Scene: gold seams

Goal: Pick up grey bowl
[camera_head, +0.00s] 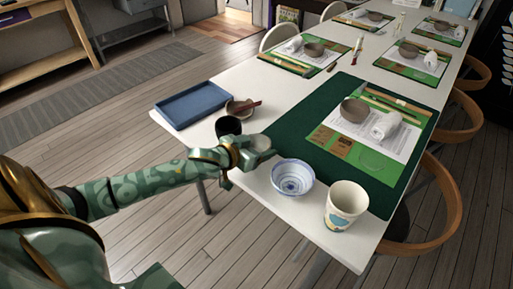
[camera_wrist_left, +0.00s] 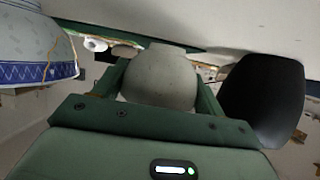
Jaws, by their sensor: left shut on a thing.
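My left gripper (camera_head: 262,154) is at the near left edge of the white table, between the black cup and the blue-and-white bowl. It is shut on a small grey bowl (camera_head: 261,142), mostly hidden by the fingers in the head view. In the left wrist view the pale, speckled grey bowl (camera_wrist_left: 158,82) sits between the two green fingers. I cannot tell whether it touches the table. My right gripper is not in view.
The blue-and-white bowl (camera_head: 292,178) and a patterned cup (camera_head: 345,205) stand to the right. The black cup (camera_head: 228,126) stands close behind on the left, before a blue tray (camera_head: 192,104). A green mat (camera_head: 290,128) carries a place setting with another bowl (camera_head: 354,109).

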